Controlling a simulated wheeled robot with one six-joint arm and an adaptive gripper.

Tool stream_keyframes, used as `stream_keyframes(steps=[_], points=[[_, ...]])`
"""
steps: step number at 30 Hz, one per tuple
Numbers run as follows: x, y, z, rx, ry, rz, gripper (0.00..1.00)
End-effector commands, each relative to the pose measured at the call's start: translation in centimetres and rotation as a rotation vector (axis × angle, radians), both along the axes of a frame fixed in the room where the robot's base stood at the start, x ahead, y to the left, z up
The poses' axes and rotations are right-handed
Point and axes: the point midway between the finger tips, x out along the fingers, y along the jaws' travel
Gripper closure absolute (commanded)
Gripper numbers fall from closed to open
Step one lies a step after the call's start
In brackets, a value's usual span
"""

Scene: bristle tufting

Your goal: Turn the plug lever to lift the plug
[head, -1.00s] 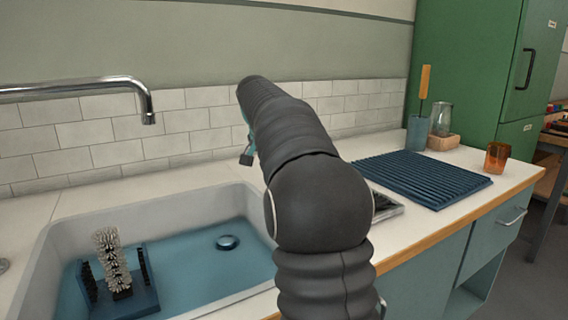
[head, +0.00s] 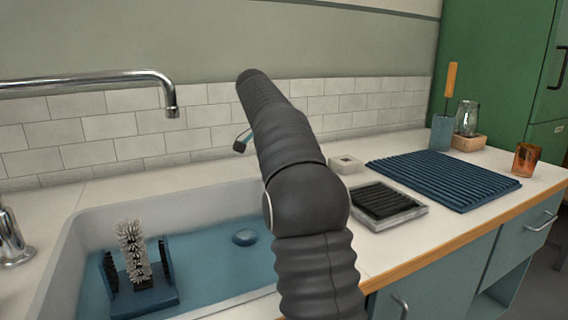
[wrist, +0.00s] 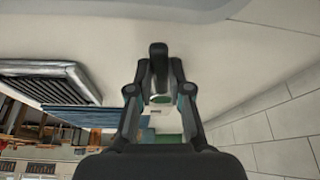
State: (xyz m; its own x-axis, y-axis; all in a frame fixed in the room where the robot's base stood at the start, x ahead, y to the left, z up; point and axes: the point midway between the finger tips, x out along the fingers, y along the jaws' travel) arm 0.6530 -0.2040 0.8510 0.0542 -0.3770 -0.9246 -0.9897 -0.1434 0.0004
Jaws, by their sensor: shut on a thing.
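The plug (head: 245,237) is a round blue piece in the sink (head: 190,195), right of the brush stand. It shows a visible side below its top and looks raised. In the wrist view my gripper (wrist: 158,68) is shut on a dark upright handle, the plug lever (wrist: 158,50), with one finger on each side. In the head view my arm hides most of the gripper; only a dark tip with a teal strip (head: 240,146) shows left of the arm, above the counter behind the sink. The lever's base is hidden.
A brush stand (head: 148,300) with a pale-bristled brush (head: 133,250) sits in the blue-bottomed sink. A faucet (head: 172,100) reaches over it. Right of my arm are a black-ridged tray (head: 388,203), a blue ridged mat (head: 445,178) and an orange cup (head: 526,160).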

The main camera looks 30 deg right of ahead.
Motion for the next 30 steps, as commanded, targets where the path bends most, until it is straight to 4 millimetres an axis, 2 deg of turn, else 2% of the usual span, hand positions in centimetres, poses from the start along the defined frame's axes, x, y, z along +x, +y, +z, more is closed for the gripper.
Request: stream_keyframes(steps=[8,9,12,23,30], points=[[0.1,0.1,0.1,-0.005,-0.004,0.000,1.00],[0.1,0.1,0.1,-0.005,-0.004,0.000,0.77],[0.1,0.2,0.1,-0.006,-0.003,0.002,0.56],[0.1,0.4,0.4,-0.004,-0.002,0.004,0.56],[0.1,1.6,3.1,-0.004,-0.005,0.005,0.56]])
